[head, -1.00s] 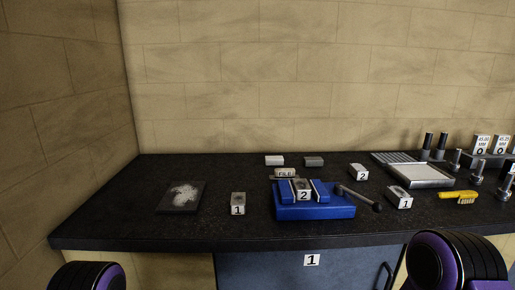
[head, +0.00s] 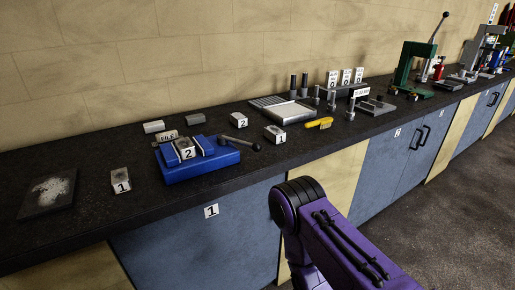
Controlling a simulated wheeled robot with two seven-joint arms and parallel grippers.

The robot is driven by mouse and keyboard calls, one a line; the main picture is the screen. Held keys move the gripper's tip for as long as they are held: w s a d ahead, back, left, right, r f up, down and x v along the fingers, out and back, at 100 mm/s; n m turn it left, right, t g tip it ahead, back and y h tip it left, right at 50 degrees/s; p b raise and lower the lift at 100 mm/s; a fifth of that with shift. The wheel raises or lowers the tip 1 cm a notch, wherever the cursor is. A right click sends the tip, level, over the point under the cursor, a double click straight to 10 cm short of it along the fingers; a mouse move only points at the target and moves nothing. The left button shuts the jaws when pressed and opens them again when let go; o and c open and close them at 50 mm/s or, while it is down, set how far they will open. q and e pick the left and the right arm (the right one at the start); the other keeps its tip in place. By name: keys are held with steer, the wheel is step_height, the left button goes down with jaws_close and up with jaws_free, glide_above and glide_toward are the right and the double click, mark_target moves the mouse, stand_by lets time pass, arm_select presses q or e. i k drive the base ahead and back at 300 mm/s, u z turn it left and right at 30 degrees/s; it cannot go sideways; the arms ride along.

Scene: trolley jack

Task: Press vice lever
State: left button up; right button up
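The blue vice (head: 200,167) stands on the black worktop, left of the middle in the head view. A block marked 2 (head: 186,150) sits between its jaws. The vice lever (head: 240,142), a dark rod with a round knob at its end, sticks out from the vice's right side. My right arm shows at the bottom middle, in front of the bench and apart from the lever. Neither gripper's fingers show in the view.
A dark plate (head: 48,193) lies at far left. A yellow brush (head: 319,123) and grey tray (head: 286,111) lie right. A green press (head: 412,70) stands farther right.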

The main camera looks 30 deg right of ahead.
mark_target(240, 141)
steer(key=z, duration=1.55)
steer(key=k, duration=0.7)
steer(key=u, duration=1.5)
steer(key=i, duration=0.5)
steer(key=z, duration=0.05)
